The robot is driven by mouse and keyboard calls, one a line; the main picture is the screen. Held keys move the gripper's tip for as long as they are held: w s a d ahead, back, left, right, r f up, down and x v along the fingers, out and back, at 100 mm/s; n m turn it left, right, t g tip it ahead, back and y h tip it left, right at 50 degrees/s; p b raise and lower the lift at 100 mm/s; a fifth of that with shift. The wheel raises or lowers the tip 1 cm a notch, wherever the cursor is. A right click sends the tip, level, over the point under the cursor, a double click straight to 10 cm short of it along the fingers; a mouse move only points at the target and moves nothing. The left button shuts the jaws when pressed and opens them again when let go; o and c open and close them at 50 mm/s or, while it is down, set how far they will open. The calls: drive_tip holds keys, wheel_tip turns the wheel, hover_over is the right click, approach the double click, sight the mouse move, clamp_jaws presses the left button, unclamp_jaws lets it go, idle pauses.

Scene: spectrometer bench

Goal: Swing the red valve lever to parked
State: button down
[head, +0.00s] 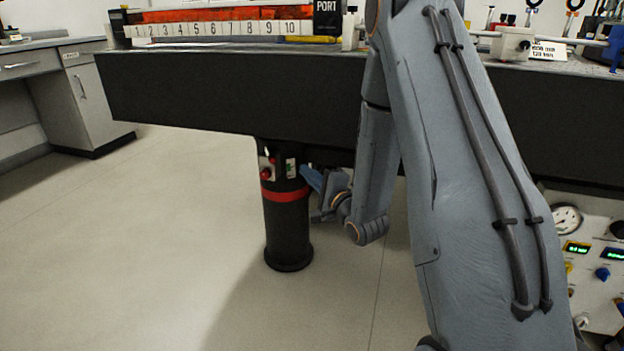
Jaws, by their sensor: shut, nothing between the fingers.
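A black table leg (287,235) with a red band stands under the bench. A small pale box (268,163) with red round parts (266,173) and a green-and-white label is at the top of this leg. I cannot tell whether these red parts belong to the valve lever; no lever shape is clear. My gripper (308,178) is shut and empty beside the leg, just right of the box and below the bench edge. Its fingers point up and left. Whether they touch anything is too small to tell. My arm hides the area to the right.
The thick dark bench edge (200,92) spans the view above my gripper. A numbered strip (225,28) and PORT block (327,18) are on top. An instrument panel with a gauge (566,219) is at lower right. The floor (130,240) at left is clear.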

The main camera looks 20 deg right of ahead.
sight(270, 156)
drive_tip(key=w+a+b, duration=0.2)
drive_tip(key=w+a, duration=0.3)
drive_tip(key=shift+w+r+b, duration=0.4)
